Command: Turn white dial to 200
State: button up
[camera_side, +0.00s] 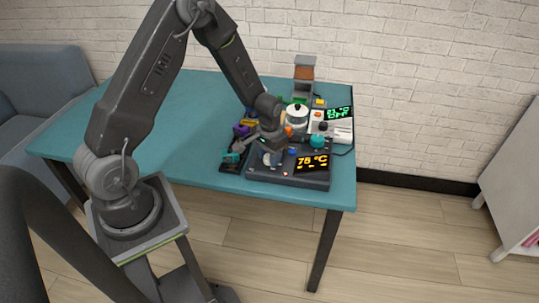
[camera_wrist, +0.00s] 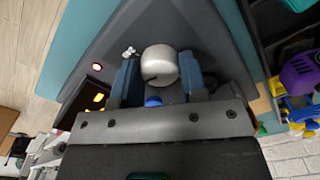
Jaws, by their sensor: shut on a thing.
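The white dial (camera_wrist: 160,64) is a round, pale knob with a dark mark near its left edge. It stands on a dark grey device (camera_side: 290,179) at the front of the table, whose screen (camera_side: 312,162) reads 75 °C in orange. My gripper (camera_wrist: 160,76) has its two blue fingers on either side of the dial, shut on it. In the side view the dial (camera_side: 271,159) is partly hidden below my gripper. A red lit lamp (camera_wrist: 97,67) and a blue knob (camera_wrist: 153,101) are near it in the wrist view.
Behind the device stand a white unit (camera_side: 338,133) with a green screen, a teal knob (camera_side: 317,141) and a white pot (camera_side: 296,115). A dark tray of small coloured parts (camera_side: 231,160) lies just left. The table's left half (camera_side: 180,110) is clear.

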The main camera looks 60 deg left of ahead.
jog(key=o, duration=0.9)
notch_tip(320, 180, up, 14)
jog(key=shift+f, duration=0.1)
dwell(0.4)
jog(key=s+d+r+m+t, duration=0.1)
jog(key=s+d+r, duration=0.2)
jog(key=r, duration=0.2)
jog(key=s+d+r+t, duration=0.1)
jog(key=s+d+r, duration=0.2)
jog(key=r, duration=0.3)
jog(key=s+d+r+t, duration=0.1)
jog(key=s+d, duration=0.1)
jog(key=s, duration=0.2)
jog(key=s+d+r+m+t, duration=0.1)
jog(key=s+r, duration=0.1)
jog(key=s, duration=0.2)
jog(key=s+d+r+t, duration=0.1)
jog(key=s+d+r, duration=0.1)
jog(key=s, duration=0.3)
jog(key=shift+d+t, duration=0.3)
